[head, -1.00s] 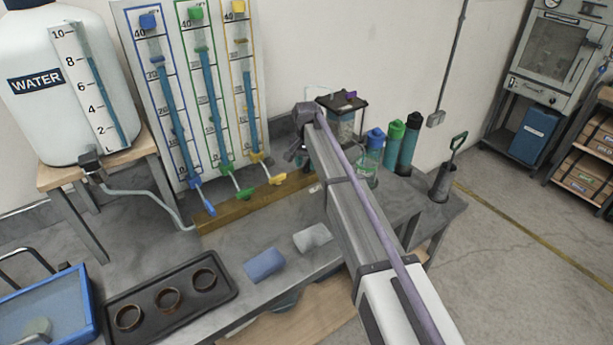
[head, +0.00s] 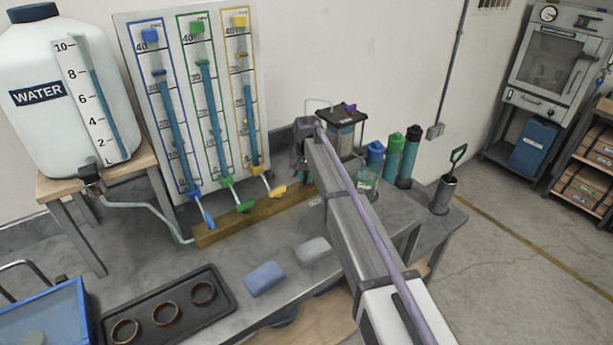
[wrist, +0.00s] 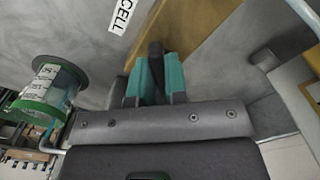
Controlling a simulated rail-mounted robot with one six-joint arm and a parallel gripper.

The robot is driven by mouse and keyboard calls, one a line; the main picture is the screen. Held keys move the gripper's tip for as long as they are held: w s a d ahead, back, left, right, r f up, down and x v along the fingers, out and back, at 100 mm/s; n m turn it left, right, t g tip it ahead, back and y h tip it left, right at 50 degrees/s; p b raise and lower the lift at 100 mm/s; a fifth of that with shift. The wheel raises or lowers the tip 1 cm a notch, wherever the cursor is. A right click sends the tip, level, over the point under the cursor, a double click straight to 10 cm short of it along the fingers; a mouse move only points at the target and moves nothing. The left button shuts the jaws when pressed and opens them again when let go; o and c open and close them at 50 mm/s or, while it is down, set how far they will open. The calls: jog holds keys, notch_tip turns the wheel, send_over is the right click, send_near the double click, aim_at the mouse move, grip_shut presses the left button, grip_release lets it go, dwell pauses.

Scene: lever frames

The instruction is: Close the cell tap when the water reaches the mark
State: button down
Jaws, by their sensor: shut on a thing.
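A clear vessel (head: 344,136) with a dark lid and a purple piece on top stands behind the end of my arm in the head view. Its water level and mark are too small to make out. In the wrist view a white label reading CELL (wrist: 122,16) lies on the grey bench. My gripper (wrist: 155,72) has teal finger pads shut on a dark lever (wrist: 156,52) close to that label, beside a wooden strip.
A board (head: 262,100) with blue, green and yellow tubes stands left of my arm, with levers at its foot. A white water tank (head: 40,125) is further left. Bottles (head: 393,156) stand to the right.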

jog(key=n, duration=0.2)
jog(key=shift+n, duration=0.3)
jog(key=c, duration=1.1)
grip_release()
jog(key=shift+c, duration=0.2)
jog(key=shift+r, duration=0.1)
notch_tip(320, 180, up, 11)
jog(key=p, duration=1)
jog(key=shift+f+p, duration=0.2)
jog(key=shift+p, duration=0.2)
